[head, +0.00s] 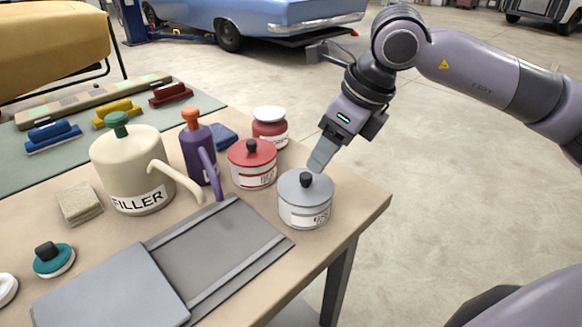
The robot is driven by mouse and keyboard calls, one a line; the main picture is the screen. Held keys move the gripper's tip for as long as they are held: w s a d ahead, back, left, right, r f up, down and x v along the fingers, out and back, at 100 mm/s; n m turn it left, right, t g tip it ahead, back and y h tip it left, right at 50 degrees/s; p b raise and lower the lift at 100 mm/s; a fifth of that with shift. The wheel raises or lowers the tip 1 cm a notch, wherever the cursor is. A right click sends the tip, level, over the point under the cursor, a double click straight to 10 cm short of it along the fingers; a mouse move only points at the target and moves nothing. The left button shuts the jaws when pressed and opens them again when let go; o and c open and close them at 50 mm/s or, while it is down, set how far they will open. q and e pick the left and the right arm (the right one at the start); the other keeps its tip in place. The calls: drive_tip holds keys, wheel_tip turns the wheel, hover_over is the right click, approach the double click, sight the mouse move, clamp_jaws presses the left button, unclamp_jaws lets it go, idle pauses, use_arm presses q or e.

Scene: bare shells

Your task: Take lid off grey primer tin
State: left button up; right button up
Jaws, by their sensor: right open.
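The grey primer tin (304,214) stands upright near the right corner of the workbench, with a label on its front. Its grey lid (291,186) is seated on top and has a black knob (306,180). My right gripper (320,163) is open and empty, reaching down from the upper right. Its visible fingertip is just above and behind the knob in the picture; I cannot tell whether it touches the lid. The other finger is not clearly seen. My left gripper is not in view.
A red tin (252,176) stands close left of the grey tin, with a white-lidded red jar (270,131) behind. A purple can (199,155) and a cream FILLER can (128,175) stand further left. A grey sliding panel (110,290) lies in front. The workbench edge (365,222) is close on the right.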

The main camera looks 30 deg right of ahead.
sight(306, 175)
drive_tip(key=shift+w+f, duration=0.1)
drive_tip(key=shift+w, duration=0.25)
drive_tip(key=shift+w+f, duration=0.15)
drive_tip(key=shift+f, duration=0.15)
drive_tip(key=shift+x, duration=0.75)
drive_tip(key=shift+p+x, duration=0.4)
drive_tip(key=shift+x, duration=1.9)
drive_tip(key=shift+a+r, duration=0.1)
drive_tip(key=shift+a, duration=0.1)
clamp_jaws()
